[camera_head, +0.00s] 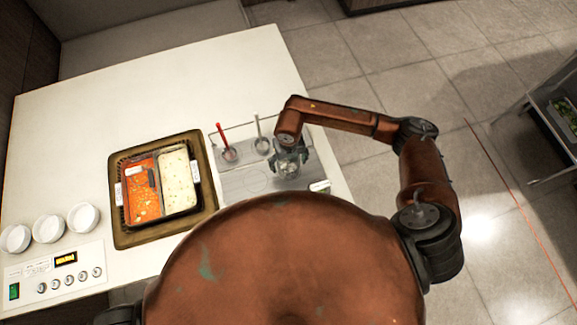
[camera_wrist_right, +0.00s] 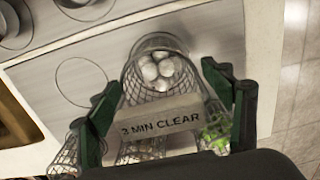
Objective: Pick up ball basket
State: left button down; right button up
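The ball basket (camera_wrist_right: 160,48) is a wire-mesh basket holding white balls, in the upper middle of the right wrist view. My right gripper (camera_wrist_right: 158,82) is open, with its two dark green fingers spread to the left and right of the basket. I cannot tell whether either finger touches the mesh. In the head view the right gripper (camera_head: 289,163) points down over the right end of the grey cooking station and hides most of the basket. My left gripper is not in view.
A "3 MIN CLEAR" sign (camera_wrist_right: 160,118) stands low between the fingers. Mesh baskets flank it, one with green contents (camera_wrist_right: 216,132), another at left (camera_wrist_right: 65,155). A tray (camera_head: 126,238) with orange and white foods, white bowls (camera_head: 48,228) and a control panel (camera_head: 60,275) are further left.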

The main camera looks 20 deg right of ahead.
jog(key=c, duration=1.1)
jog(key=shift+r, duration=0.15)
notch_tip(320, 180, up, 10)
jog(key=shift+f, duration=0.1)
